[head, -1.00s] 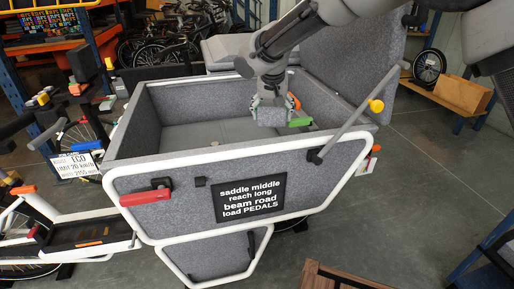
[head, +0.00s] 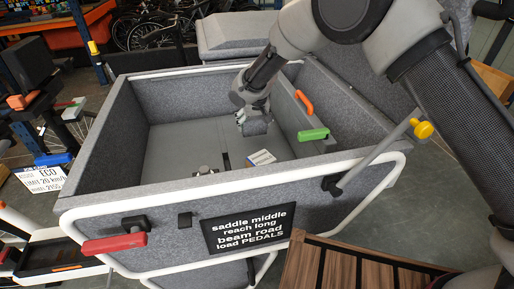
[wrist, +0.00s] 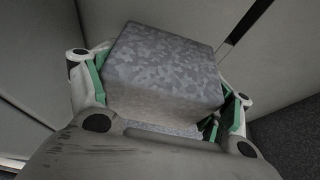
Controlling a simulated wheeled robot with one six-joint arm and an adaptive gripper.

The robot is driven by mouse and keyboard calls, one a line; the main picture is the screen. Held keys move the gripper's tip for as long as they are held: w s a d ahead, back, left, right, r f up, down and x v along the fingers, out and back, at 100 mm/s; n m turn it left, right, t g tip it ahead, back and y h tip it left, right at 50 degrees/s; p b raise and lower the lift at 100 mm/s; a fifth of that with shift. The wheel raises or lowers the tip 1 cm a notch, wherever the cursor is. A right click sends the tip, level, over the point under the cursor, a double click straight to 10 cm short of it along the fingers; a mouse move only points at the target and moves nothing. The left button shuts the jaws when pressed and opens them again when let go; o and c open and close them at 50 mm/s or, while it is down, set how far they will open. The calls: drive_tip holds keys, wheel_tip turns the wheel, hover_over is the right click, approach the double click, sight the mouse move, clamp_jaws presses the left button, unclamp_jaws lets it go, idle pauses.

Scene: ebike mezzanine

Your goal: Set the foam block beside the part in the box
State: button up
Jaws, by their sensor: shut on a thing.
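A grey speckled foam block (head: 256,127) is held in my gripper (head: 253,117), inside the grey felt-lined cargo box (head: 158,187). In the wrist view, the block (wrist: 165,70) sits between the green-padded fingers of my gripper (wrist: 160,88). The block is near the box floor; whether it touches cannot be told. A small metallic part (head: 206,170) lies on the floor near the front wall, its lower side hidden by that wall. It is to the left of and nearer than the block. The wrist view does not show the part.
A white label-like item (head: 262,157) lies on the floor just below the block. A dark slot (head: 226,160) lies beside it. Orange (head: 304,102) and green (head: 313,134) handles are on the right-hand divider. A rod with a yellow knob (head: 423,130) rises at the right. The left floor is clear.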

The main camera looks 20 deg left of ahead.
sight(255, 129)
wheel_tip(255, 129, down, 8)
drive_tip(key=shift+f, duration=0.25)
drive_tip(key=shift+f, duration=0.1)
drive_tip(key=o, duration=1)
drive_tip(key=shift+c, duration=0.2)
drive_tip(key=v, duration=1.2)
